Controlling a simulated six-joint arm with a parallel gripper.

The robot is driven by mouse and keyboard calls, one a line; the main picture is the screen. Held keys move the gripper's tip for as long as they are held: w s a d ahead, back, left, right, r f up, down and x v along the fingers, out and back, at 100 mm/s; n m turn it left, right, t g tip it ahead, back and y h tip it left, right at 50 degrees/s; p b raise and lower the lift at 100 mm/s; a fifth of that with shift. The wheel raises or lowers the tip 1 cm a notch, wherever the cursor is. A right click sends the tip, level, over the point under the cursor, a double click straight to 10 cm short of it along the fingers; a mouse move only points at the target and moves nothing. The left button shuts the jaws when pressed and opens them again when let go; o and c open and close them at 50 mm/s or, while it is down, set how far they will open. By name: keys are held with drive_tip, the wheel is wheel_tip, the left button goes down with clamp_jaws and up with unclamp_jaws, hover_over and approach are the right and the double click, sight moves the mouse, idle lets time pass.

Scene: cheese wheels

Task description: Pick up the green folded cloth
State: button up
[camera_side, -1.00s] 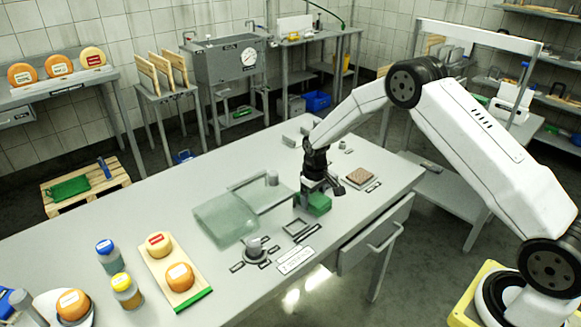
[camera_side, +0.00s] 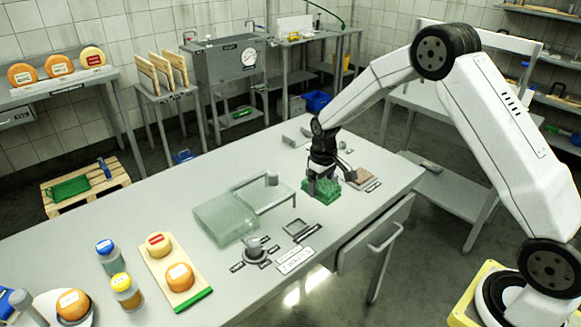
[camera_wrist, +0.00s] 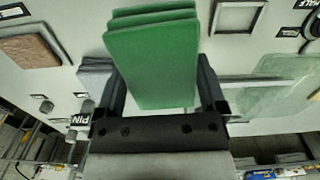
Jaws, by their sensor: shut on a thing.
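The green folded cloth (camera_side: 322,193) is at my gripper (camera_side: 323,178), over the right part of the grey table. In the wrist view the cloth (camera_wrist: 155,62) is a stack of several flat layers between the two black fingers of my gripper (camera_wrist: 163,88). The gripper is shut on it. The cloth appears raised a little above the table; the exact gap is hard to tell. Its far side is hidden by the fingers in the side view.
A brown square block (camera_side: 357,178) lies close to the right of the cloth. A glassy greenish sheet (camera_side: 226,218), a small square frame (camera_side: 296,228) and a grey knob piece (camera_side: 254,244) lie to the left. Cheese wheels on a board (camera_side: 170,270) stand further left.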

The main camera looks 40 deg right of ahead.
drive_tip(key=s+a+r, duration=0.1)
drive_tip(key=s+r, duration=0.5)
drive_tip(key=s, duration=0.5)
drive_tip(key=shift+r, duration=0.15)
drive_tip(key=shift+a, duration=0.1)
drive_tip(key=o, duration=0.7)
drive_tip(key=c, duration=0.6)
drive_tip(key=shift+o, duration=0.2)
drive_tip(key=w+d+f, duration=0.2)
drive_tip(key=w+d, duration=0.4)
drive_tip(key=d, duration=0.5)
drive_tip(key=w+d+f, duration=0.2)
drive_tip(key=w+d, duration=0.4)
drive_tip(key=d, duration=0.4)
drive_tip(key=shift+w+d, duration=0.35)
